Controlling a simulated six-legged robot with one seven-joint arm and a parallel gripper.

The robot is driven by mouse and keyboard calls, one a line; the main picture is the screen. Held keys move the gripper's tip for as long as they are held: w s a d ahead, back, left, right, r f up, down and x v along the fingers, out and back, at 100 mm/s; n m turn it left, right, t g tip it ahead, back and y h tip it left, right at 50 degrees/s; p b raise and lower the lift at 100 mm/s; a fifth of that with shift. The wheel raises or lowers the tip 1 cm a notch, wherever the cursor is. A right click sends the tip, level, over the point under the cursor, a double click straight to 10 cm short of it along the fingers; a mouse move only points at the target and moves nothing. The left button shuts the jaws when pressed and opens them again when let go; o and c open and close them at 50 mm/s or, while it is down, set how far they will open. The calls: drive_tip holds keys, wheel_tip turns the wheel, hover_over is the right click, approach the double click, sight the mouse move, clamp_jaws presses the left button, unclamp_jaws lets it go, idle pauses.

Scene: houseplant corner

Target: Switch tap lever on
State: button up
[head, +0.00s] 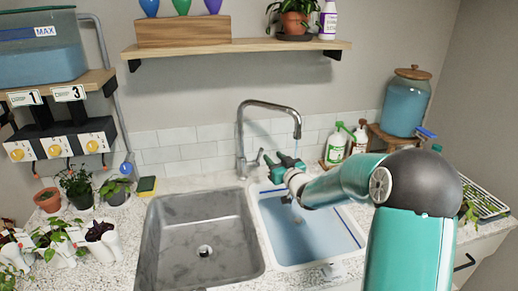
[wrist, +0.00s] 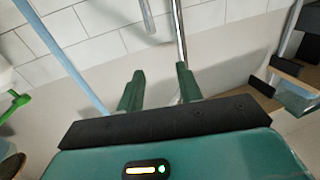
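The chrome tap (head: 241,140) stands behind the two sinks, its spout curving over the right basin. Its small lever (head: 257,157) sticks up at the right of the tap base. My gripper (head: 276,165) is just right of the lever, above the right basin's back edge. In the wrist view my gripper (wrist: 160,85) has its two green fingers apart, with nothing visibly clamped between them. A chrome rod (wrist: 179,40) passes close to the right finger; a shorter chrome piece (wrist: 148,15) lies to its left. I cannot tell if a finger touches the lever.
The grey left basin (head: 205,225) is empty; the right basin (head: 310,235) holds bluish water. Spray bottles (head: 336,145) and a glass jar (head: 407,105) stand at the right. A sponge (head: 147,186) and potted plants (head: 75,183) are at the left. A shelf (head: 240,46) hangs above.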

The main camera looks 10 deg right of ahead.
drive_tip(key=v, duration=1.3)
drive_tip(key=shift+s, duration=0.4)
drive_tip(key=shift+c, duration=0.3)
